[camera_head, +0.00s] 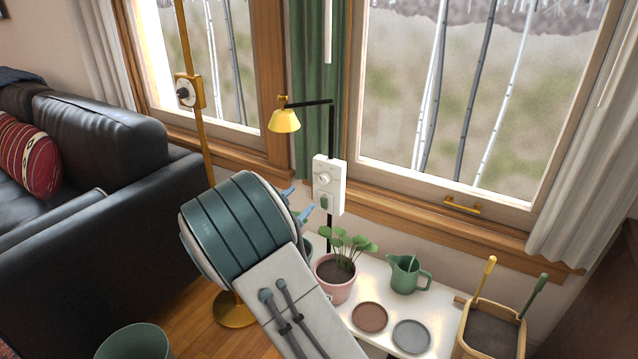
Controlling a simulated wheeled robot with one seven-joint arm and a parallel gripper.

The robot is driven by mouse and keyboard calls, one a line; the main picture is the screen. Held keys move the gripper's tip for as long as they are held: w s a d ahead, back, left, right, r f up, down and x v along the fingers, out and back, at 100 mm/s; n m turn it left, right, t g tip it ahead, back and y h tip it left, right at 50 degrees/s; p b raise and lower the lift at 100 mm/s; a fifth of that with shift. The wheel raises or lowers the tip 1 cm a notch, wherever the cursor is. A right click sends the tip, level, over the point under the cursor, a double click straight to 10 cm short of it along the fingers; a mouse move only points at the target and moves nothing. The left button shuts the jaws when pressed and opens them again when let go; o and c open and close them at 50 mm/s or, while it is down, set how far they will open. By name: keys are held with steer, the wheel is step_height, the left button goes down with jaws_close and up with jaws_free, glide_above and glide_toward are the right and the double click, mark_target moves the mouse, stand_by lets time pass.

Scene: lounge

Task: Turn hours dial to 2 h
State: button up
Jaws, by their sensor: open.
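A white control box (329,186) is fixed on a thin black post by the green curtain. A round white dial (323,179) sits on its upper front, and a green knob or switch (324,202) sits below it. No hour marks are readable, so I cannot tell which hour the dial shows. My gripper (298,202) is open, its two blue fingertips pointing toward the box from its left. The fingers look apart from the dial, with nothing visible between them. My wrist hides much of the lower middle view.
A potted plant (337,277), a green jug (405,273), and brown and grey saucers (370,317) (411,336) stand on the white table. A yellow lamp shade (284,120) hangs above. A brass pole with a black dial (184,92) stands left, near the black sofa (110,140).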

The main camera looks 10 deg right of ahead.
mark_target(322, 180)
steer(key=b+x, duration=0.1)
steer(key=x, duration=1)
steer(key=c, duration=1)
